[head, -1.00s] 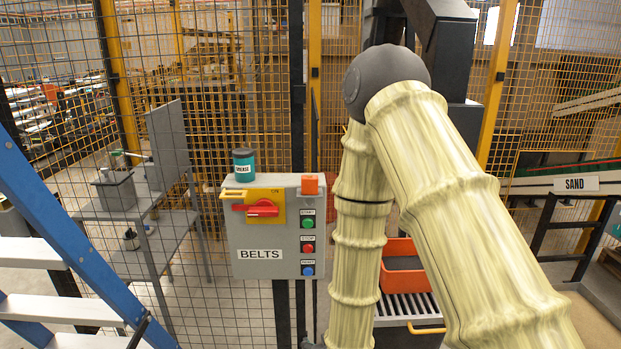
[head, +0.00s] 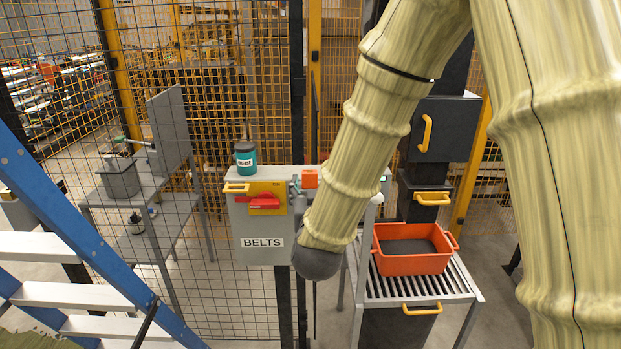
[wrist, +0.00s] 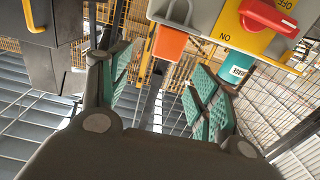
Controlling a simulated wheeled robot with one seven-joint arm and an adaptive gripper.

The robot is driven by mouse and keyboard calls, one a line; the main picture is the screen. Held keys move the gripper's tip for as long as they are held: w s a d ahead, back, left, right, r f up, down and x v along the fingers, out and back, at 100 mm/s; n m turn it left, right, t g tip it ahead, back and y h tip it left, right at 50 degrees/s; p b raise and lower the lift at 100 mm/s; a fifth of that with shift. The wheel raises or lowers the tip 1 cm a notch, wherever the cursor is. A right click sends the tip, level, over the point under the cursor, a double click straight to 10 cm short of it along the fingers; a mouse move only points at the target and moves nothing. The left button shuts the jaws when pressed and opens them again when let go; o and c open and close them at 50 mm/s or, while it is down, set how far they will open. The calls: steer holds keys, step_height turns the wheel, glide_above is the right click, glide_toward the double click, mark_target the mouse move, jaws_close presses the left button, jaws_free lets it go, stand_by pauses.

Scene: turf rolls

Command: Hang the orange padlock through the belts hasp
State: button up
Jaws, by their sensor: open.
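The orange padlock (head: 310,179) stands on top of the grey BELTS box (head: 262,243), at its right end. It also shows in the wrist view (wrist: 170,43), beyond and between my fingertips. My gripper (wrist: 160,64) is open and empty, its green-padded fingers spread on either side of the padlock's line; I cannot tell whether a pad touches it. In the head view my arm hides most of the gripper and the box's right side.
A teal grease can (head: 245,160) stands on the box top, left of the padlock. An orange bin (head: 413,262) sits on a slatted stand at right. A blue ladder (head: 90,230) stands at left. Wire mesh fencing is behind the box.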

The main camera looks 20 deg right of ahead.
mark_target(310, 175)
steer(key=x, duration=0.3)
steer(key=shift+p, duration=0.4)
steer(key=shift+w+p, duration=0.45)
steer(key=shift+w, duration=0.15)
steer(key=p+x, duration=0.1)
steer(key=x, duration=0.1)
steer(key=shift+w+a+f+p, duration=0.1)
steer(key=shift+w+f+p, duration=0.05)
steer(key=shift+w+p, duration=0.3)
steer(key=shift+w+d+f, duration=0.15)
steer(key=shift+w+d, duration=0.1)
steer(key=shift+w, duration=0.45)
steer(key=c, duration=1.2)
